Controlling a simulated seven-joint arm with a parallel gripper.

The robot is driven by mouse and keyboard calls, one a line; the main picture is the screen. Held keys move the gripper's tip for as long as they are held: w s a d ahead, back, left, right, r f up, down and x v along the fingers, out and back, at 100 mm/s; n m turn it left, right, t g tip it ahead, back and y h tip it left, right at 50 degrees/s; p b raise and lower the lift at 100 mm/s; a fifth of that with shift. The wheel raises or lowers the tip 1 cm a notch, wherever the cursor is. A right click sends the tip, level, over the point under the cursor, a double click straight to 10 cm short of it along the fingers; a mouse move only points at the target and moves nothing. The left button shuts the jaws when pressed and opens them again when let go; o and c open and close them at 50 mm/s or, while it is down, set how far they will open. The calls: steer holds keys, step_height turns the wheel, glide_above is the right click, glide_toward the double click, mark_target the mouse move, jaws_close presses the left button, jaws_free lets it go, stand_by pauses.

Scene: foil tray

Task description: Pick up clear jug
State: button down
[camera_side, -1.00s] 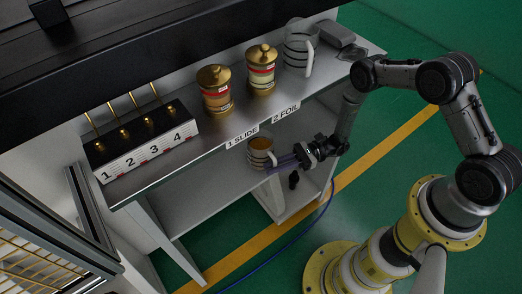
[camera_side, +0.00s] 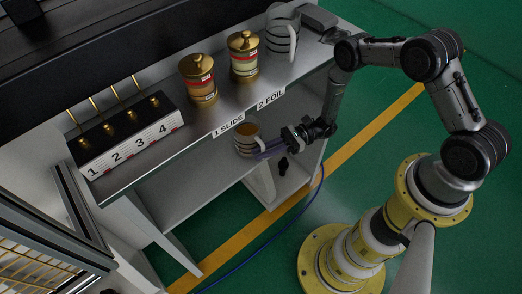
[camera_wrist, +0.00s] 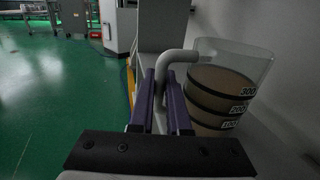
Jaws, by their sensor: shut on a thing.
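The clear jug (camera_side: 245,140) is in front of the table's front edge, below the "1 SLIDE" label in the side view. In the wrist view the jug (camera_wrist: 232,82) is upright, see-through at the top and filled with brown contents, with dark bands marked 300, 200 and 100. My gripper (camera_side: 266,149) reaches it from the right. In the wrist view the purple fingers of my gripper (camera_wrist: 163,88) are shut on the jug's grey handle (camera_wrist: 166,65), one on each side. The jug's base is partly hidden, and I cannot tell whether it touches the lower shelf.
The metal tabletop (camera_side: 160,125) overhangs the lower shelf (camera_side: 190,180). On top stand two gold-lidded jars (camera_side: 199,80) (camera_side: 244,58), another banded jug (camera_side: 282,32) and a numbered rack (camera_side: 130,140). Open green floor (camera_wrist: 45,115) lies left in the wrist view.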

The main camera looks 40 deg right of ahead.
step_height(320, 180, up, 2)
steer(key=shift+r, duration=0.2)
steer(key=s+d+r, duration=0.5)
steer(key=s+r, duration=0.4)
steer(key=s, duration=0.4)
steer(key=shift+d+r, duration=0.2)
steer(key=shift+r, duration=0.15)
steer(key=s+a+r+n+g+h, duration=0.2)
steer(key=s+r+n+g, duration=0.3)
steer(key=r+n+g, duration=0.6)
steer(key=w+d+r+m+t, duration=0.2)
steer(key=w+r+m+t, duration=0.4)
steer(key=r, duration=0.4)
steer(key=w+d+r+m+t+h, duration=0.1)
steer(key=w+r+m+t, duration=0.6)
steer(key=r+m+t, duration=0.2)
steer(key=shift+d+r+m+t, duration=0.3)
steer(key=shift+d+r+t, duration=0.05)
steer(key=shift+t, duration=0.85)
